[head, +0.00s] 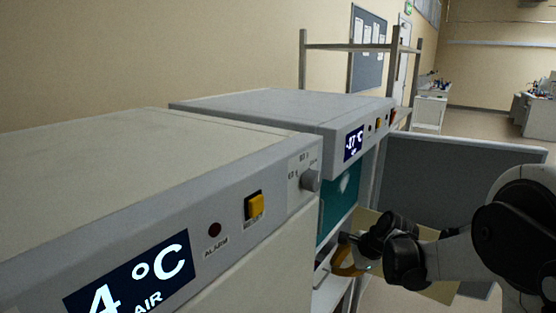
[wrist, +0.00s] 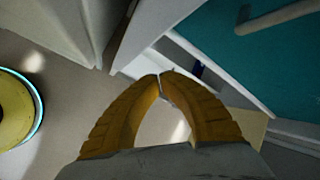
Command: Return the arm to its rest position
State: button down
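My gripper (head: 343,258) is in front of the far cabinet's lower part in the head view, with my arm reaching in from the right. In the wrist view its two yellow fingers (wrist: 160,77) curve together and their tips meet. Nothing shows between them. A teal panel (wrist: 262,52) with a pale bar handle is just ahead and to the right in the wrist view; I cannot tell whether the gripper touches anything. The teal panel also shows in the head view (head: 337,208), on the far cabinet's front.
The near cabinet (head: 254,237) with a lit display fills the lower left. The far cabinet (head: 333,117) with its own display stands behind it. A large grey panel (head: 450,175) stands behind my arm. A metal rack (head: 350,47) rises at the back. Open floor (head: 470,120) lies beyond.

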jog(key=s+r+n+h, duration=0.1)
jog(key=s+r+n, duration=0.3)
jog(key=s, duration=0.3)
jog(key=s+r+n+t+h, duration=0.1)
jog(key=s+r+n, duration=0.2)
jog(key=s, duration=0.3)
jog(key=s+r+n+h, duration=0.1)
jog(key=s+r+n, duration=0.3)
jog(key=s, duration=0.3)
jog(key=s+d+f+n+h, duration=0.1)
jog(key=s+d+n, duration=0.1)
jog(key=s+n, duration=0.3)
jog(key=s, duration=0.4)
jog(key=shift+s+n+t, duration=0.3)
jog(key=shift+t, duration=0.1)
